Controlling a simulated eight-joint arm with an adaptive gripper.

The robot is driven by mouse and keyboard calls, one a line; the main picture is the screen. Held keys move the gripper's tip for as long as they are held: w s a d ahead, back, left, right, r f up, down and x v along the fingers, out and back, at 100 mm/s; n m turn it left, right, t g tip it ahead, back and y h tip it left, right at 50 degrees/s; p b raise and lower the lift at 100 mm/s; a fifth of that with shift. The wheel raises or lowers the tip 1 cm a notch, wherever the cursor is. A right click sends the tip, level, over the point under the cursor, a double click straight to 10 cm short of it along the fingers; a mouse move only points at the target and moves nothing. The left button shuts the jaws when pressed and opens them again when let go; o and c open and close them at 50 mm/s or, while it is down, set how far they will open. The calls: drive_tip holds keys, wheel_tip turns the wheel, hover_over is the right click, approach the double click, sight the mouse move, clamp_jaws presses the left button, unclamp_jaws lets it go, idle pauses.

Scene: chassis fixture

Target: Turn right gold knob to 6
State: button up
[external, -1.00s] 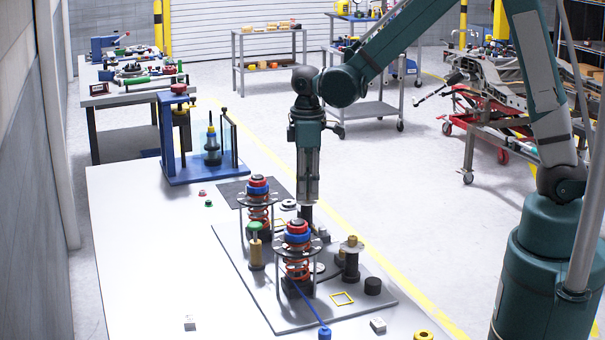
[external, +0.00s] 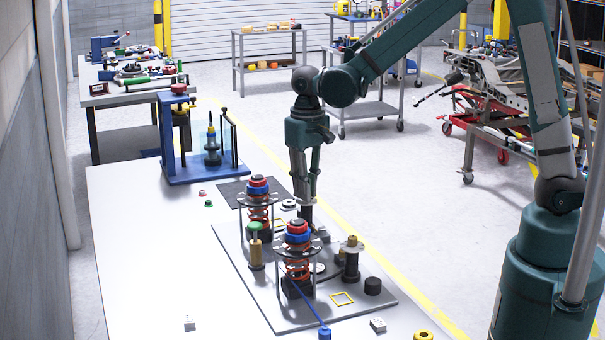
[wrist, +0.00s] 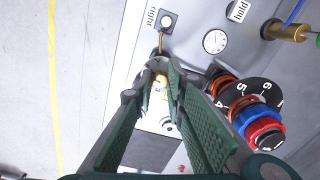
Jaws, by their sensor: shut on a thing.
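My gripper (wrist: 164,80) points down, with its fingertips shut on a small gold knob (wrist: 160,78), mostly hidden between the green-lined fingers. A label reading "right" (wrist: 151,17) lies near it in the wrist view. In the external view my gripper (external: 306,224) reaches down behind the front spring strut (external: 297,262), which hides the knob's base. A black dial plate with white numbers (wrist: 262,92) shows around the strut in the wrist view, beneath its blue and red rings (wrist: 262,130). I cannot read the gold knob's setting.
A second spring strut (external: 257,208) stands just left of my gripper. A green-topped post (external: 255,247) and a dark post with a gold top (external: 351,260) flank the front strut on the grey plate (external: 270,313). The white table's left side (external: 140,270) is mostly clear.

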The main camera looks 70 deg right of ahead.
drive_tip(key=shift+m, duration=1.1)
drive_tip(key=o, duration=0.9)
drive_tip(key=shift+r, duration=0.1)
wheel_tip(320, 180, up, 12)
idle(0.5)
